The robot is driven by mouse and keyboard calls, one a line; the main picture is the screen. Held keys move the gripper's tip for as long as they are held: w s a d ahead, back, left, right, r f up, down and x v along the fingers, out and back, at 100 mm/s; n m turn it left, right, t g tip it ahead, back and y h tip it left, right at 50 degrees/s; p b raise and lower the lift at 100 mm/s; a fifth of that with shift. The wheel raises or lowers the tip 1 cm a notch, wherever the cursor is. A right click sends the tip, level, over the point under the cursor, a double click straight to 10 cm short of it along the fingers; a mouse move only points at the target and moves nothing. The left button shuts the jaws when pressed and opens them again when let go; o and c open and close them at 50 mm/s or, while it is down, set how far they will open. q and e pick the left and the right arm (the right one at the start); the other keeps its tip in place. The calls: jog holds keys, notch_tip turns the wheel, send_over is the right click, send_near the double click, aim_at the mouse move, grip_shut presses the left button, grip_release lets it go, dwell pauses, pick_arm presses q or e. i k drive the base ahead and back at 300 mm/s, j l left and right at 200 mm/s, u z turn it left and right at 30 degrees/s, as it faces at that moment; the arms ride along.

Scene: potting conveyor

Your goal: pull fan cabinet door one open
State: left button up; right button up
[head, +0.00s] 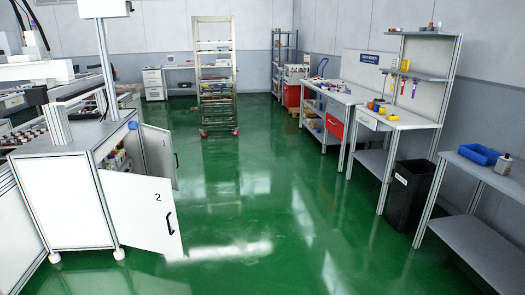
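The white cabinet (65,200) stands at the left, with its door side facing right. Door one (158,157), marked "1" and with a dark handle (177,160), is at the far end of that side and stands swung out. Door two (138,210), marked "2" and with a black handle (171,223), is at the near end and also stands swung out. Between the doors, small items on the cabinet's inner shelves (117,160) show. Door two hides the lower part of the opening and overlaps the lower part of door one. Neither of my grippers is in view.
The green floor (260,210) right of the cabinet is clear. A wheeled rack (216,80) stands farther back. Workbenches (395,118), a black bin (408,195) and a grey table (485,180) with a blue tray (479,154) line the right side.

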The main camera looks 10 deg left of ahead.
aim_at(160, 155)
jog(key=i, duration=2.05)
jog(key=i+u, duration=0.1)
jog(key=i, duration=0.55)
jog(key=i+l, duration=0.15)
jog(key=i, duration=0.55)
jog(key=i+l+u, duration=0.15)
jog(key=i, duration=0.5)
jog(key=i+l+u, duration=0.15)
jog(key=i+u, duration=0.35)
jog(key=i+l+u, duration=0.25)
jog(key=u, duration=0.25)
jog(key=i+l+u, duration=0.3)
jog(key=l+u, duration=0.15)
jog(key=i+l+u, duration=0.25)
jog(key=l+u, duration=0.25)
jog(key=i+l+u, duration=0.3)
jog(key=i+l, duration=0.45)
jog(key=i, duration=0.4)
